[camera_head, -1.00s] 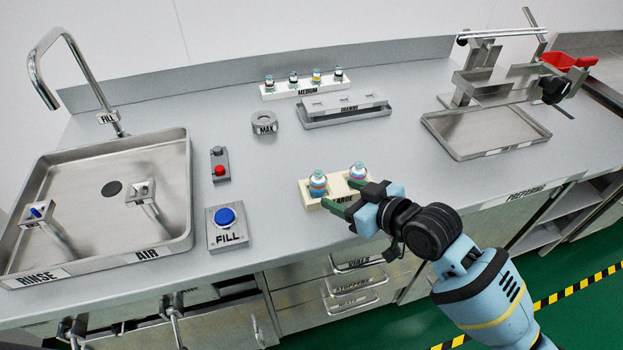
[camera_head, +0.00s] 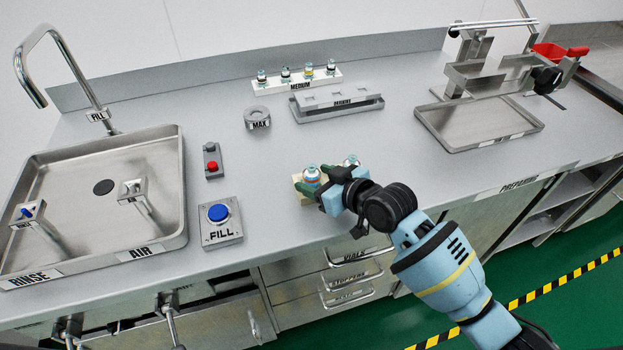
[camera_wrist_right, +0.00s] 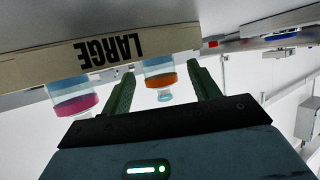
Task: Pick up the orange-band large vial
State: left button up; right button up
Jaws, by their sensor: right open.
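The orange-band large vial (camera_head: 311,174) stands upright in the left place of the cream LARGE rack (camera_head: 297,180). In the right wrist view, which is upside down, the orange-band vial (camera_wrist_right: 160,78) sits between my two green fingers. My right gripper (camera_head: 326,178) is open, its fingers on either side of that vial; small gaps show, and I cannot tell whether either finger touches. A second vial, pink-banded in the wrist view (camera_wrist_right: 72,97), stands in the other place, outside the fingers. My gripper hides part of the rack. My left gripper is not in view.
A FILL button box (camera_head: 220,222) and the sink tray (camera_head: 100,200) lie to the left. Behind are the MAX ring (camera_head: 257,117), a MEDIUM rack (camera_head: 297,82) with several vials and a metal block (camera_head: 337,104).

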aim_at(317, 177)
jog(key=shift+w+a+f, duration=0.1)
jog(key=shift+w+a, duration=0.05)
jog(key=shift+c, duration=0.3)
jog(key=c, duration=1)
jog(key=shift+r, duration=0.7)
notch_tip(317, 177, up, 2)
jog(key=shift+r, duration=0.2)
jog(key=s+d, duration=0.1)
jog(key=s, duration=0.4)
jog(key=s+d+r, duration=0.1)
jog(key=s, duration=0.4)
jog(key=s+d+p, duration=0.1)
jog(key=s, duration=0.4)
jog(key=shift+s+r, duration=0.15)
jog(key=shift+s, duration=0.25)
